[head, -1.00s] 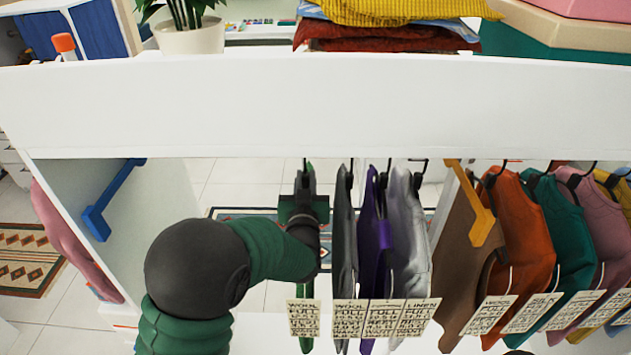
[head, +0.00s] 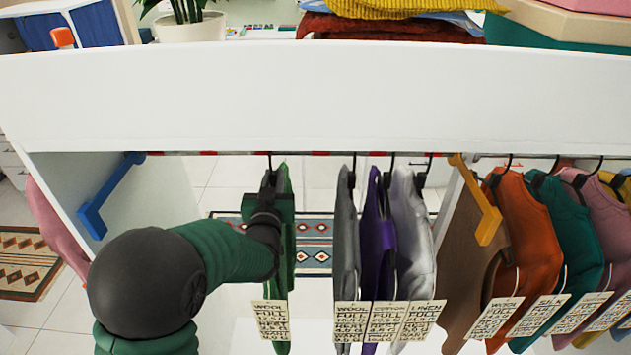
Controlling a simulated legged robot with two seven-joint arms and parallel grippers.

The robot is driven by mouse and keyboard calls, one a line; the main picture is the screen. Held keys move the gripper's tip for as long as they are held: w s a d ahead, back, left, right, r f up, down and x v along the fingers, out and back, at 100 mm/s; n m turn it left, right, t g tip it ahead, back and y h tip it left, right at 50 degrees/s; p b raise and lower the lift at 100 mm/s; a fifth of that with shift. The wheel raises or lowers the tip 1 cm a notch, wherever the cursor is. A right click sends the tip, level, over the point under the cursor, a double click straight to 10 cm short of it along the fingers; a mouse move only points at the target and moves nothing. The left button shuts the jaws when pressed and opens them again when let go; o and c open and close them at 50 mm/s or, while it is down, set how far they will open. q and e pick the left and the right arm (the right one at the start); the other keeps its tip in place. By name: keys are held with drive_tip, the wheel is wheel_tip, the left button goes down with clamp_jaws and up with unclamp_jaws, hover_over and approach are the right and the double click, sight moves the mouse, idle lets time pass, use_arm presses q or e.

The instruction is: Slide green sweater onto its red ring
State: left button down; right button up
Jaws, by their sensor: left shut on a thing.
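The green sweater (head: 284,270) hangs edge-on from a dark hook on the rail, left of the other clothes, with a paper tag (head: 270,320) low on it. My left gripper (head: 267,203) is shut on the sweater near its top, just below the hook. Red bands (head: 208,153) show at several places on the thin rail under the white board. The board hides most of the rail, so I cannot tell which band is the sweater's ring. My right gripper is not in view.
Grey (head: 345,255), purple (head: 376,240) and silver (head: 412,240) garments hang to the right, past a gap. A blue bracket (head: 108,197) is on the left wall, and a yellow bracket (head: 477,205) is beside a brown garment (head: 465,260). The rail left of the sweater is empty.

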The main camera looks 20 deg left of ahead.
use_arm(q)
drive_tip(key=s+a+b, duration=0.3)
drive_tip(key=s+a, duration=0.1)
drive_tip(key=a, duration=0.9)
drive_tip(key=c, duration=1.2)
unclamp_jaws()
drive_tip(key=shift+w+a+f, duration=0.1)
drive_tip(key=shift+a, duration=0.15)
drive_tip(key=shift+c, duration=0.2)
drive_tip(key=shift+f, duration=0.1)
